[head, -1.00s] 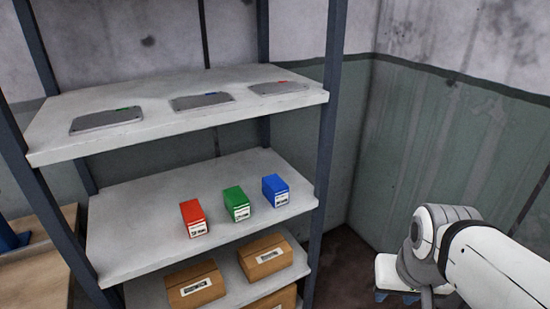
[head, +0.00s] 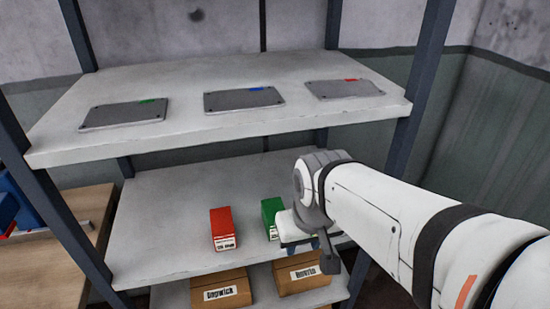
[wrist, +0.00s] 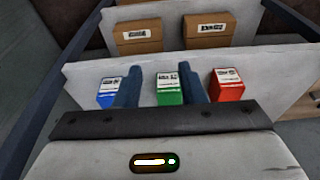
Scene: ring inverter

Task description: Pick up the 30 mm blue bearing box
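The blue box (wrist: 108,93) shows in the wrist view on the middle shelf, left of my fingers and partly covered by the left one. In the head view it is hidden behind my arm. My gripper (wrist: 160,76) is open, with its two blue fingers apart and nothing visibly held. The green box (wrist: 169,90) appears between the fingers, apparently beyond them. In the head view my gripper (head: 318,243) is at the right part of the middle shelf, covering part of the green box (head: 271,216).
A red box (head: 223,228) stands left of the green one. Cardboard boxes (head: 220,291) sit on the shelf below. The upper shelf (head: 190,133) holds flat grey plates above my gripper. A dark rack post (head: 418,90) stands at the right. The middle shelf's left part is clear.

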